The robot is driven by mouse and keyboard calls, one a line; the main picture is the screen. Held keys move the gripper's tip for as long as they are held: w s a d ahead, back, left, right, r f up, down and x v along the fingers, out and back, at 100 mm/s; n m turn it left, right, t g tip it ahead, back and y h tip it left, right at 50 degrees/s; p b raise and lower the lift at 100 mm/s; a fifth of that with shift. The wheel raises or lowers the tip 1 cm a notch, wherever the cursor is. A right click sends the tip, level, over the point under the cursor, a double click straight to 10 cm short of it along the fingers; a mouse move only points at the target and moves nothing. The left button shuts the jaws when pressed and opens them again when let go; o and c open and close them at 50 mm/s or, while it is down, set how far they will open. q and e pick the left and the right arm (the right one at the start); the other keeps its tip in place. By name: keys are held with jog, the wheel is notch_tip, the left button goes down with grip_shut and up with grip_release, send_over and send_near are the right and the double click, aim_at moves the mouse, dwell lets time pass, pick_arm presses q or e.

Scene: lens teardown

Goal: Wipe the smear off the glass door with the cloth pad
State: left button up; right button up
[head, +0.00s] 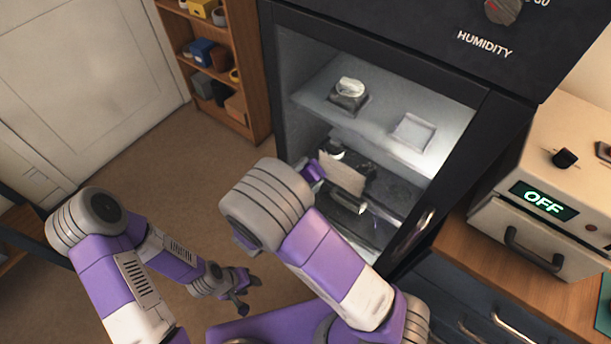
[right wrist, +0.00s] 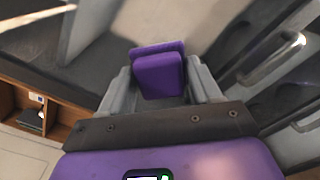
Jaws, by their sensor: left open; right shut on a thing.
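The cabinet's glass door (head: 293,140) is closed, with a dark frame. A pale tan patch (head: 343,174), which looks like the smear, shows on the glass in the head view; its left edge is close to the cloth pad. My right gripper (right wrist: 160,88) is shut on the purple cloth pad (right wrist: 158,74), which sits between its two grey fingers. In the head view the pad (head: 313,172) is at the glass, partly hidden by my right arm; I cannot tell whether it touches. My left gripper (head: 243,287) is open and empty, low over the floor.
A door handle (head: 415,232) is on the right of the glass door. Lens gear sits on shelves behind the glass. A beige box with an OFF display (head: 545,200) stands on the wooden counter at right. A wooden shelf unit (head: 240,75) stands left of the cabinet. The floor at left is clear.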

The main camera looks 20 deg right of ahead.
aim_at(323, 177)
jog(key=shift+w+d, duration=0.3)
jog(key=shift+d, duration=0.1)
jog(key=shift+s+d, duration=0.55)
jog(key=shift+s, duration=0.15)
jog(key=shift+s+d, duration=0.5)
jog(key=shift+s, duration=0.2)
jog(key=shift+s+d+b, duration=0.4)
jog(key=shift+s+d, duration=1.2)
jog(key=shift+s, duration=0.3)
jog(key=shift+s+d+r+p, duration=0.15)
jog(key=shift+s+d+p, duration=0.3)
jog(key=shift+s+p, duration=0.15)
jog(key=shift+s+d, duration=0.15)
jog(key=shift+s, duration=0.05)
jog(key=p, duration=0.3)
jog(key=shift+s+d, duration=0.2)
jog(key=shift+s, duration=0.05)
jog(key=shift+s+d+p, duration=0.25)
jog(key=shift+s+p, duration=0.15)
jog(key=shift+p, duration=0.8)
jog(key=shift+s+d+p, duration=0.5)
jog(key=shift+s+p, duration=0.25)
jog(key=shift+p, duration=0.2)
